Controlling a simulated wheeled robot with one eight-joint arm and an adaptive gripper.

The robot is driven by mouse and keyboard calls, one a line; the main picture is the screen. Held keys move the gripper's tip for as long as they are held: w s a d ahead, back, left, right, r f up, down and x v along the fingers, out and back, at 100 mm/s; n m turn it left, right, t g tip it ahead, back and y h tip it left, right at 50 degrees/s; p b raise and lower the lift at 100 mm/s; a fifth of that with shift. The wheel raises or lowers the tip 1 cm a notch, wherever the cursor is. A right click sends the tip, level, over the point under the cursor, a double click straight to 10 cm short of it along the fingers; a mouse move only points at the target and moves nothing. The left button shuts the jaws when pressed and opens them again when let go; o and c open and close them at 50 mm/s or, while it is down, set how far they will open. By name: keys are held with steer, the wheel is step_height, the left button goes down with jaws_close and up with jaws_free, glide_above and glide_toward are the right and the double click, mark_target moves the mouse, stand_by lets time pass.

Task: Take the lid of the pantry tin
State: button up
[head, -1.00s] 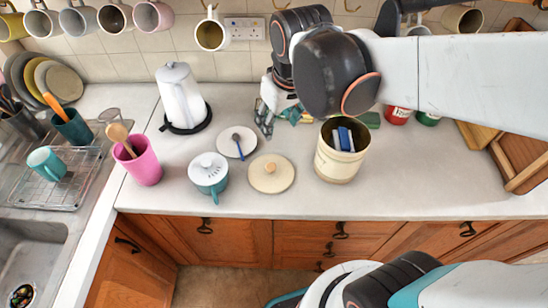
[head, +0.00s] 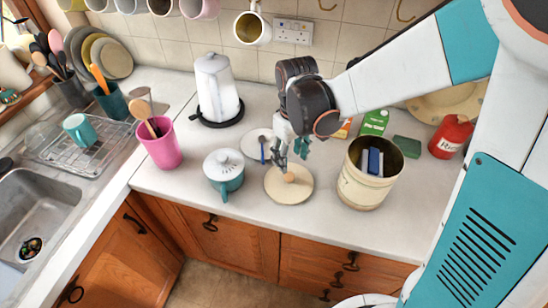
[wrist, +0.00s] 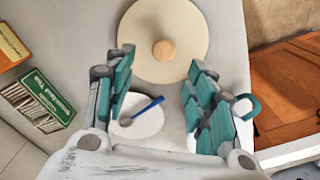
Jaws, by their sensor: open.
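The lid (head: 299,189) is a flat cream disc with a round wooden knob. It lies on the counter to the left of the cream pantry tin (head: 352,188). The tin stands open at the top, with blue and white packets inside. In the wrist view the lid (wrist: 186,36) lies ahead of the fingertips, its knob just beyond and between them. My gripper (head: 291,152) is above the far edge of the lid. In the wrist view its teal-padded fingers (wrist: 158,76) are spread apart with nothing between them.
A small plate with a blue spoon (wrist: 144,118) lies beneath my gripper. A white kettle (head: 218,92), a pink utensil cup (head: 160,150) and a red canister (head: 450,138) stand around. The counter's front edge is close.

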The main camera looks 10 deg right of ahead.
mark_target(289, 175)
step_height(289, 175, down, 9)
steer(key=shift+s+a+r+b, duration=0.1)
steer(key=shift+s+r+b, duration=0.1)
steer(key=shift+b, duration=1.05)
steer(key=shift+r, duration=0.1)
steer(key=c, duration=1.2)
